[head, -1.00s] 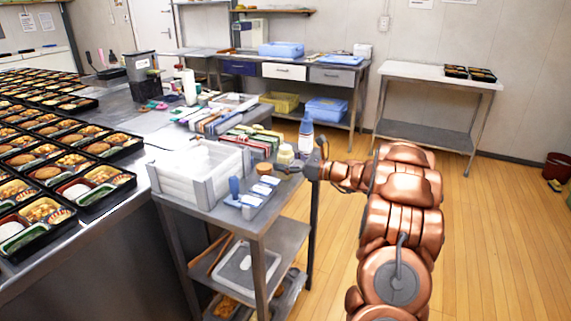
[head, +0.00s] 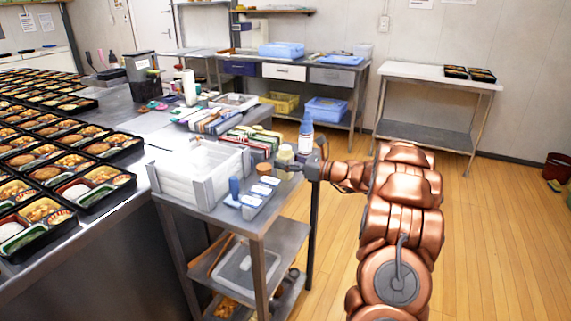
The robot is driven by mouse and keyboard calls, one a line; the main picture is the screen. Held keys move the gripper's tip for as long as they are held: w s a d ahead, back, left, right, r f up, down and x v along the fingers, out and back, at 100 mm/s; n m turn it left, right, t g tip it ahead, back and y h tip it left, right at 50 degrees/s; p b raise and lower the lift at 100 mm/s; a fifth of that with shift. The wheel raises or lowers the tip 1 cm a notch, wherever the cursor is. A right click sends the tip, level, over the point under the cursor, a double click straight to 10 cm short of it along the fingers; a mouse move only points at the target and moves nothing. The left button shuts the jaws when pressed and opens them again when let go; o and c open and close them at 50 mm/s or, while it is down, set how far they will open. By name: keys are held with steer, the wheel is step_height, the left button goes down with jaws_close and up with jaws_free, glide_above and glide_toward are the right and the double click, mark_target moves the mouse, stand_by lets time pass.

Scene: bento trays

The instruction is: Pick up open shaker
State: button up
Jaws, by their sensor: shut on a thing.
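A small pale-yellow shaker (head: 286,152) stands near the right edge of the grey cart top (head: 262,222). My gripper (head: 288,164) reaches in from the right, low at the shaker's side, and is shut on it. The fingers are small and partly hidden, and I cannot make out whether the shaker's top is open. The shaker looks upright. I cannot tell whether its base is clear of the cart.
A blue-capped bottle (head: 306,134) stands right behind my gripper. A brown-topped jar (head: 264,169), a blue cylinder (head: 234,187) and a stack of white trays (head: 200,172) crowd the cart. Bento trays (head: 98,185) fill the left table.

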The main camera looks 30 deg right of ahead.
step_height(320, 180, up, 10)
stand_by(0.6)
steer(key=o, duration=0.6)
